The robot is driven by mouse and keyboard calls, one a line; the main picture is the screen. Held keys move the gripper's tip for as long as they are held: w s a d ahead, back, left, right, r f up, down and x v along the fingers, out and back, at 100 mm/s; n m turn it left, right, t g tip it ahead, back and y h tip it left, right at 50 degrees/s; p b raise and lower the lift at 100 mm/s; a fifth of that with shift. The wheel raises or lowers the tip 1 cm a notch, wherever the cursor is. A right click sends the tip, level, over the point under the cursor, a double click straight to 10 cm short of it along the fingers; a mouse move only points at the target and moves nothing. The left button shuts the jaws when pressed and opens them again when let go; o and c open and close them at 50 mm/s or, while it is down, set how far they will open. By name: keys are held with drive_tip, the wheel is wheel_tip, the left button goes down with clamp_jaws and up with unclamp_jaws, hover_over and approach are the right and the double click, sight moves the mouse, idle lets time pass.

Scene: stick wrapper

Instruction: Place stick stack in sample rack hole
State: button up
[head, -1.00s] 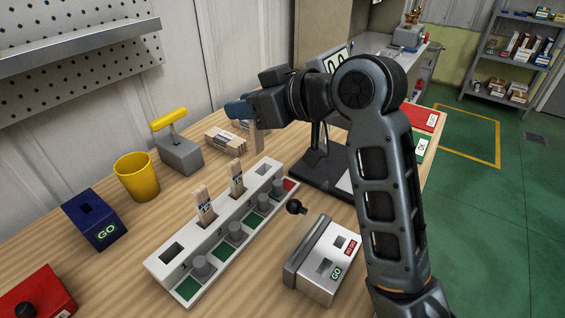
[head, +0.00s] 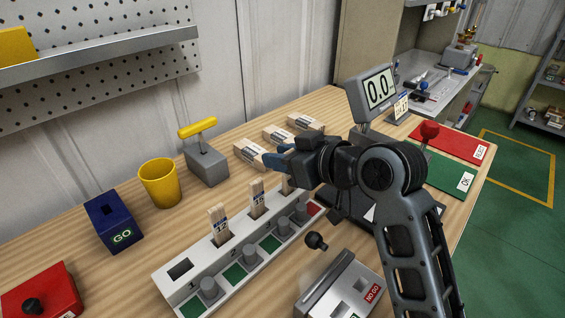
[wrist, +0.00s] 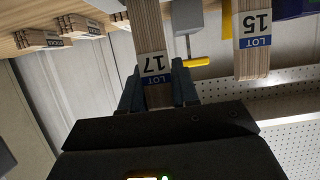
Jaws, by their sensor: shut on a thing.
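My gripper (head: 284,160) is shut on a pale wooden stick stack (head: 288,186), labelled LOT 17 in the wrist view (wrist: 152,65). The held stack is over the far end of the white sample rack (head: 170,296). My gripper hides the far hole, so I cannot tell whether the stack's lower end is in it. One stack (head: 218,224) and another stack (head: 256,199) stand upright in the middle holes. The near-left hole (head: 180,269) is empty. A LOT 15 stack (wrist: 253,40) shows to the right of the held one in the wrist view.
Several wrapped stick bundles (head: 250,153) lie behind my gripper. A grey block with a yellow handle (head: 206,166), yellow cup (head: 159,183) and blue GO block (head: 109,222) stand left. A scale display (head: 378,89) is behind right; a metal GO/NO GO box (head: 345,290) is in front.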

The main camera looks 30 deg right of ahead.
drive_tip(key=shift+f, duration=0.75)
drive_tip(key=shift+f, duration=0.15)
drive_tip(key=o, duration=1)
drive_tip(key=shift+r, duration=0.2)
drive_tip(key=v, duration=1.2)
drive_tip(key=shift+b, duration=0.3)
